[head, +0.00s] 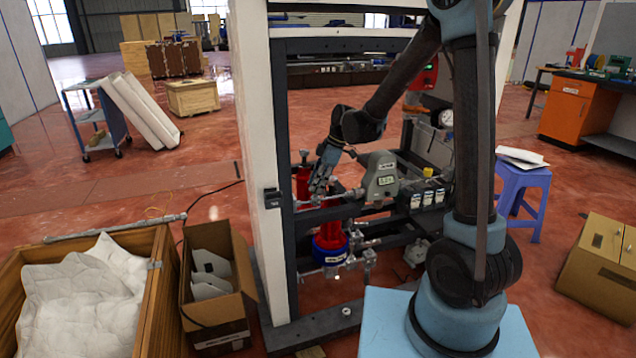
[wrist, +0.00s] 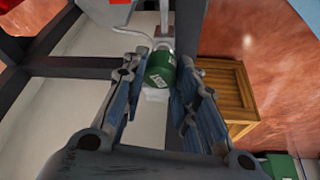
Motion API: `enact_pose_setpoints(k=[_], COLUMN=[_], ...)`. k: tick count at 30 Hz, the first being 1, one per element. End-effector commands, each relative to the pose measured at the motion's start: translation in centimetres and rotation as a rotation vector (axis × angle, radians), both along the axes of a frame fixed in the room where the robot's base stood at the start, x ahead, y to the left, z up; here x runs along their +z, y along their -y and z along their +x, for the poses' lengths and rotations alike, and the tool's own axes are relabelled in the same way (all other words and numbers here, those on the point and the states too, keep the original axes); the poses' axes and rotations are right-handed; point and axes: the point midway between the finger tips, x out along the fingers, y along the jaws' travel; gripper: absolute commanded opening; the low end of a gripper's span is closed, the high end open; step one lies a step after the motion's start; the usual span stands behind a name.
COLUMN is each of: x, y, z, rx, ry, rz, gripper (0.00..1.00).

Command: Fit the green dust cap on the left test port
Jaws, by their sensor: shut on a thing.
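The green dust cap (wrist: 160,72) shows in the wrist view with white lettering on its side. It sits between the fingertips of my gripper (wrist: 162,67), which is shut on it. A silvery metal fitting (wrist: 164,44) with a thin bent pipe lies right beyond the cap. I cannot tell whether the cap touches it or sits on it, or whether it is the left test port. In the head view my gripper (head: 323,172) is inside the dispenser frame (head: 283,120), near the red and silver pipework. The cap cannot be made out there.
A grey meter housing (head: 380,177) stands right of my gripper, and a blue and red pipe assembly (head: 331,245) is below. The frame's white side panel (head: 252,130) is close on the left. A wooden crate (head: 150,300) and a cardboard box (head: 238,262) stand front left.

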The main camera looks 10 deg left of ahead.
Motion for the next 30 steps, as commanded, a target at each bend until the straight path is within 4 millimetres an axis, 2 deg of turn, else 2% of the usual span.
enact_pose_setpoints(k=[30], x=[-1.6], y=[0.0], z=[0.0], rx=[0.000], ry=[0.000], rz=[0.000], gripper=[0.17])
